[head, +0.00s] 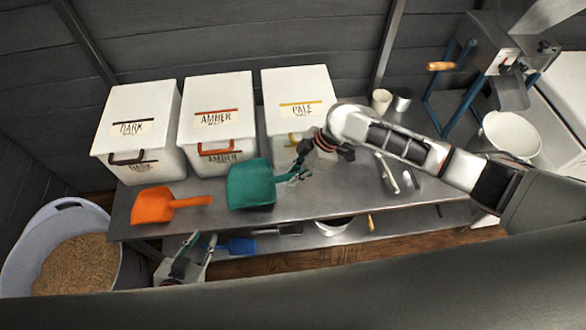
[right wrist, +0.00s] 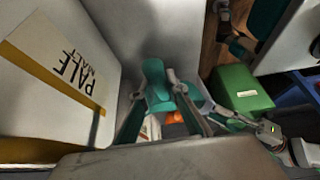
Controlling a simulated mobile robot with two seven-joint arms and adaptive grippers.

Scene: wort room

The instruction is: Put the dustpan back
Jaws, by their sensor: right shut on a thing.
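A teal pan with a short handle (head: 250,186), which looks like the dustpan, is above the steel bench in front of the amber and pale malt bins. My right gripper (head: 294,175) is shut on its handle, at the pan's right side. The teal pan also shows in the right wrist view (right wrist: 155,82), beyond the fingers (right wrist: 160,118). An orange scoop (head: 152,206) lies on the bench to the left, its handle pointing right. My left gripper (head: 199,243) is open and empty at the bench's front edge, below the orange scoop.
White bins labelled dark (head: 138,130), amber (head: 216,118) and pale (head: 299,95) line the back of the bench (head: 330,197). A blue tool (head: 241,246) lies on the lower shelf. A grain tub (head: 52,235) stands at left; a white bucket (head: 507,137) at right.

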